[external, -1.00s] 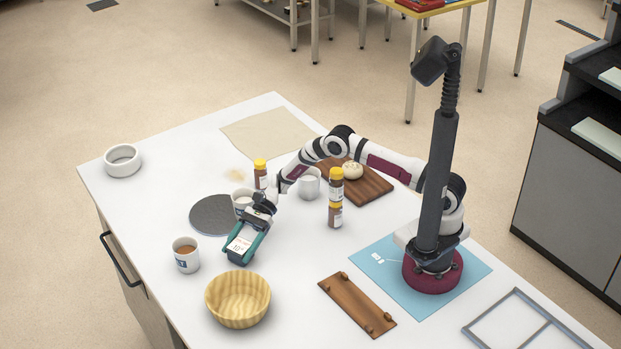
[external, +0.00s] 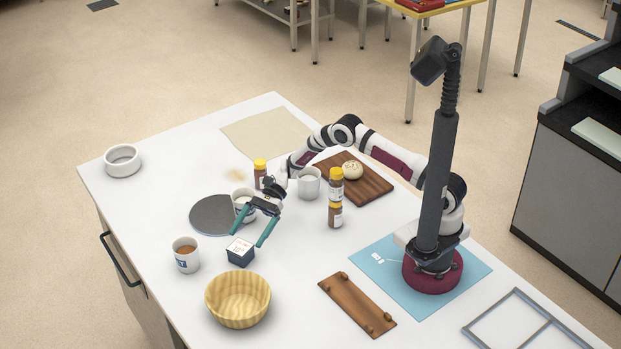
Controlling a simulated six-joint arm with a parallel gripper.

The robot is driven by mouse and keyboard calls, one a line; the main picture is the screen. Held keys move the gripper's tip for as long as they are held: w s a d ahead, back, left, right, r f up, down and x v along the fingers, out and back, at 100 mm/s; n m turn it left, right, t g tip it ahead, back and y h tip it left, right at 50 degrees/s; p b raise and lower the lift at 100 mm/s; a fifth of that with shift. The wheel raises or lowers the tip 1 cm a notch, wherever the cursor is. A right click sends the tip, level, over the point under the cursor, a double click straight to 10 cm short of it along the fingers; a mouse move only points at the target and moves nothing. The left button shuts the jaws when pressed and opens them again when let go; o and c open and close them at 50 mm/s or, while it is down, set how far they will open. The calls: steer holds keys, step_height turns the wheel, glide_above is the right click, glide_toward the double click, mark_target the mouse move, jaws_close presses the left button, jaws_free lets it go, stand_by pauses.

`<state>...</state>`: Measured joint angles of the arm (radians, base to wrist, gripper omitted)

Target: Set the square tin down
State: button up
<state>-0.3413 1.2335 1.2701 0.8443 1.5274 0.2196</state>
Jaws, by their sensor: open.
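The square tin (external: 240,252) is a small dark blue box with a white labelled top. It stands upright on the white table, behind the wooden bowl. My gripper (external: 250,236) has teal fingers spread wide. It is open and empty, above and behind the tin, and its fingers look clear of the tin's sides.
A wooden bowl (external: 238,299) is in front of the tin and a mug of brown drink (external: 186,255) is to its left. A dark round mat (external: 213,215) and a white cup (external: 243,205) lie behind. Stacked spice jars (external: 336,198) stand to the right.

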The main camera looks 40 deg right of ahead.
step_height(320, 180, up, 6)
steer(key=r, duration=0.1)
steer(key=s+d+r+n+t+h, duration=0.1)
steer(key=s+d+r+n+h, duration=0.15)
steer(key=d+r, duration=0.4)
steer(key=s+d+r+n+h, duration=0.1)
steer(key=s+d+r+h, duration=0.1)
steer(key=s+d+r, duration=0.4)
steer(key=s+d+f+n+t+h, duration=0.1)
steer(key=s+d+n+t+h, duration=0.2)
steer(key=s+d, duration=1.3)
steer(key=d+n+h, duration=0.1)
steer(key=d+h, duration=0.2)
steer(key=shift+s+d+f+t, duration=0.2)
steer(key=shift+d+t, duration=0.05)
steer(key=shift+t, duration=0.15)
